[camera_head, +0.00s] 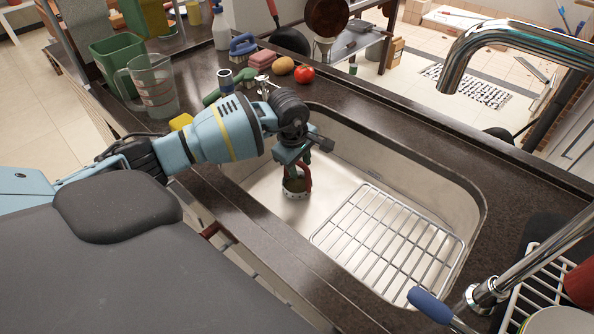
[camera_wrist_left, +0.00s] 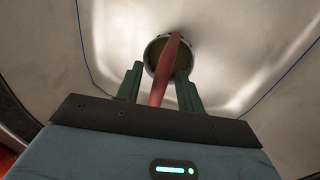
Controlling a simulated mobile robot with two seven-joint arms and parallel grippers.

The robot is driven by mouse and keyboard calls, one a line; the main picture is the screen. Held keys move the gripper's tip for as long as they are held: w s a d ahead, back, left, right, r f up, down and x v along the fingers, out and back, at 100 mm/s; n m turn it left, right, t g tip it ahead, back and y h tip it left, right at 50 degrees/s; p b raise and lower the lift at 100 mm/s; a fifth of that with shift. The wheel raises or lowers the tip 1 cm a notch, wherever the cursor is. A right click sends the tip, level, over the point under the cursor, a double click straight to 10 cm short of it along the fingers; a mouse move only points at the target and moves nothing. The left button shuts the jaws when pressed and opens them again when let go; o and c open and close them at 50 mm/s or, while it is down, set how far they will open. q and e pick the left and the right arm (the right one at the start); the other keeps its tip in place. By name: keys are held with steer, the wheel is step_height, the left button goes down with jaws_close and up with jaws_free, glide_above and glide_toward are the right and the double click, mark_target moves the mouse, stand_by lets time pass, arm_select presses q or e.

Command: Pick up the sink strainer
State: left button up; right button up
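The sink strainer (camera_head: 296,185) is a small round metal cup with a red handle (camera_head: 307,177). It sits at the left end of the steel sink's floor. My left gripper (camera_head: 300,163) points down just above it, its fingers apart. In the left wrist view the strainer's round rim (camera_wrist_left: 157,50) lies beyond the green fingertips (camera_wrist_left: 160,78). My wrist hides part of the strainer's surroundings. My right gripper is not in view.
A wire rack (camera_head: 385,245) lies in the right part of the sink (camera_head: 415,180), with sink walls all round. A faucet (camera_head: 520,40) arches over at the right. A measuring jug (camera_head: 153,88), tomato (camera_head: 304,74) and potato (camera_head: 283,66) stand on the counter behind.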

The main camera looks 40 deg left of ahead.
arm_select(q)
steer(key=shift+c, duration=0.2)
jaws_close()
steer(key=shift+r, duration=0.1)
step_height(320, 180, up, 10)
steer(key=shift+r, duration=0.1)
stand_by(0.4)
